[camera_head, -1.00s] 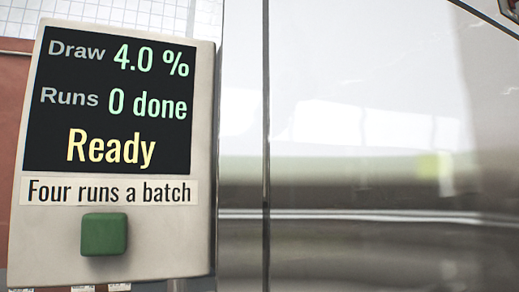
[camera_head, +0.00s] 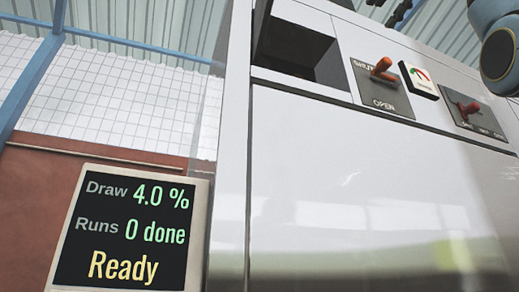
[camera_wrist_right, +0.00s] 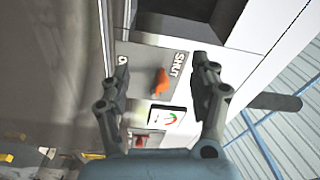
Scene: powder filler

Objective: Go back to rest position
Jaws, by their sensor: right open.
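My right gripper is open and empty in the right wrist view (camera_wrist_right: 160,82), its two dark fingers spread apart. Between them in the picture shows the orange lever (camera_wrist_right: 160,82) on its SHUT/OPEN plate; nothing shows the fingers touching it. In the head view only dark tips of the right gripper (camera_head: 396,14) show at the top edge, above the machine front, with my blue arm link at the top right. The lever also shows in the head view (camera_head: 383,69), near the SHUT end of its plate. My left gripper is in neither view.
A display (camera_head: 128,229) reads Draw 4.0 %, Runs 0 done, Ready. The metal cabinet (camera_head: 370,180) fills the right side, with a dark recess (camera_head: 298,48), a small gauge (camera_head: 419,79) and a second red-handled switch (camera_head: 468,108). The space before the cabinet's lower front looks clear.

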